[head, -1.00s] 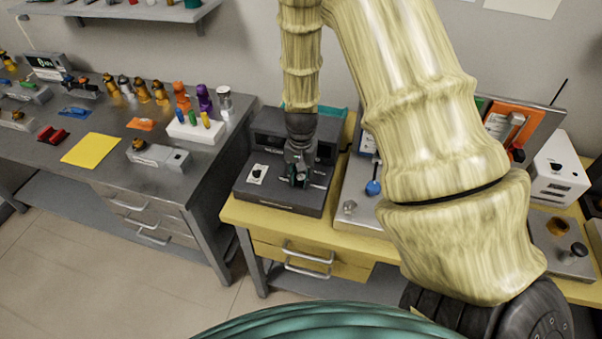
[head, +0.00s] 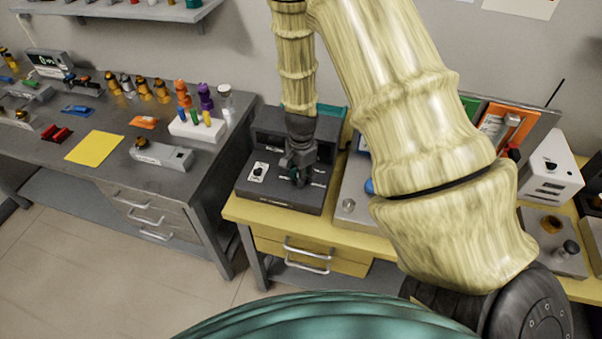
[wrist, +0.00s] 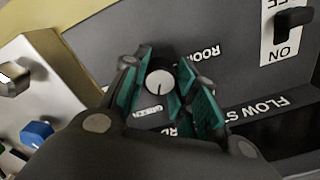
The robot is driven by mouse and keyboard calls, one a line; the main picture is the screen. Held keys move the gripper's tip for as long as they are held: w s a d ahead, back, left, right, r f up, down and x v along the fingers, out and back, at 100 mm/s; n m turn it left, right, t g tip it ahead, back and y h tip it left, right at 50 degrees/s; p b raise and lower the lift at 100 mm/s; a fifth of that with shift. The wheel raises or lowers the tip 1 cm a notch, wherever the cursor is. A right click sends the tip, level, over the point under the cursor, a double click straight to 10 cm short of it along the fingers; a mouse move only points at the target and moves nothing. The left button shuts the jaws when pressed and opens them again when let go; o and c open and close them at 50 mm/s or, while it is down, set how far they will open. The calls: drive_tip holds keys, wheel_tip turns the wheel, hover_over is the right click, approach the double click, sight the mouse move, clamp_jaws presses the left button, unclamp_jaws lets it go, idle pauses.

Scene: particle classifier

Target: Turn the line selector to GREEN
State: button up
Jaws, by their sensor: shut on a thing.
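The line selector is a round knob with a pale top and a dark pointer mark (wrist: 160,78), seen in the wrist view on a dark grey panel (wrist: 150,30). The mark points toward the bottom of that view. In the head view my gripper (head: 301,178) is over the front right of the dark console (head: 268,192) and hides the selector.
A black switch (wrist: 293,18) on a white plate marked "ON" sits on the same panel, beside "FLOW" lettering. A blue knob (wrist: 37,132) on a pale unit is close by. The console stands on a yellow bench (head: 350,232); a grey bench (head: 60,160) is at the left.

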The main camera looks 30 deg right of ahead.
drive_tip(key=shift+w+d, duration=0.1)
idle(0.3)
drive_tip(key=o, duration=1)
drive_tip(key=shift+r, duration=0.15)
wheel_tip(320, 180, up, 12)
drive_tip(key=shift+f, duration=0.15)
idle(0.4)
